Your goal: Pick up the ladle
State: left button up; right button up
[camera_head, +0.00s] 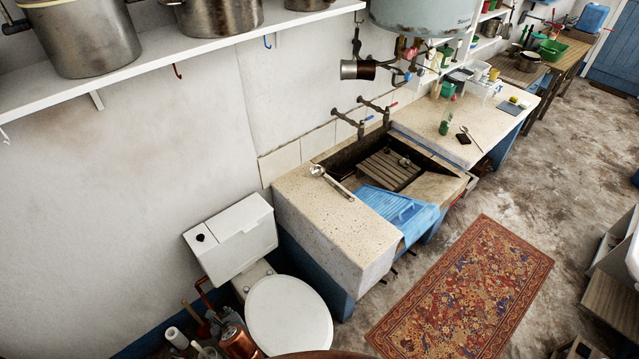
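A metal ladle (335,183) lies on the left stone slab (325,225) of the washtrough, close to the basin. Its round bowl is toward the back left and its handle runs toward the front right. Nothing touches the ladle from above. I cannot make out either of my grippers in the head view. A small dark shape at the bottom right edge is too cut off to identify.
A wooden slatted rack (388,170) is in the basin. A toilet (288,315) stands front left; a patterned rug (465,295) covers open floor. A shelf (200,40) with pots runs above.

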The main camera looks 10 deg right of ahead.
aim_at(317, 170)
jog(key=z, duration=1.45)
jog(key=i, duration=2.75)
jog(key=u, duration=1.55)
